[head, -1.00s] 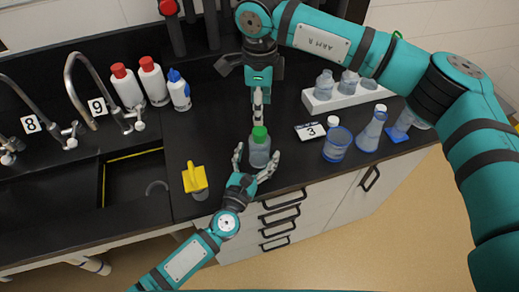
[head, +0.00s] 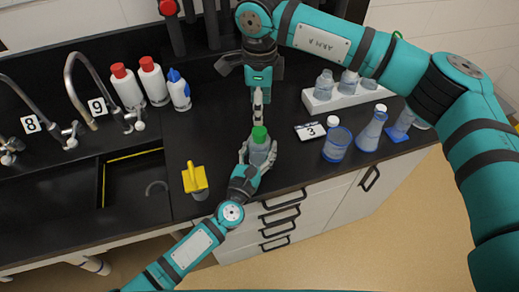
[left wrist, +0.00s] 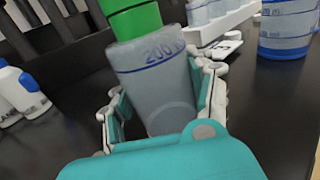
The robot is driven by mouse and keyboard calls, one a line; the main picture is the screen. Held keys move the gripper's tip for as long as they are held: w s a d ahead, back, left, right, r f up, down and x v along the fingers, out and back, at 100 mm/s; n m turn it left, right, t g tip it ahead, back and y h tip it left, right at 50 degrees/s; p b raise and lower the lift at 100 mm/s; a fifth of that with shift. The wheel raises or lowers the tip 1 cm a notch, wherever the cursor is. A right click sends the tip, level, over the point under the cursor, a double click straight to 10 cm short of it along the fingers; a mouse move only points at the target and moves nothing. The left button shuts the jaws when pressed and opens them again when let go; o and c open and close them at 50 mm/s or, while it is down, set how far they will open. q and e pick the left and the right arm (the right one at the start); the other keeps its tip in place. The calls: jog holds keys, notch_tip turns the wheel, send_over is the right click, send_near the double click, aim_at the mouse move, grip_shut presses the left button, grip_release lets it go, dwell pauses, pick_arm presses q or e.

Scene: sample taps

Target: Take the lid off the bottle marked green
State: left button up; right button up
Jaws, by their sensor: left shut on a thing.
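The clear bottle (head: 260,153) with a green lid (head: 260,134) stands upright near the counter's front edge. My left gripper (head: 258,153) is shut on the bottle's body from the front. In the left wrist view the bottle (left wrist: 160,85) shows a "200" mark between the fingers, with the green lid (left wrist: 135,17) above it. My right gripper (head: 258,120) points down just behind and above the lid. Its fingers look narrow and edge-on, so their opening and any contact with the lid are unclear.
A yellow-handled item (head: 195,180) stands left of the bottle by the sink (head: 133,180). A white rack (head: 345,97) with bottles and two red-capped bottles (head: 128,87) stand behind.

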pick_arm(q)
grip_shut()
dwell(0.4)
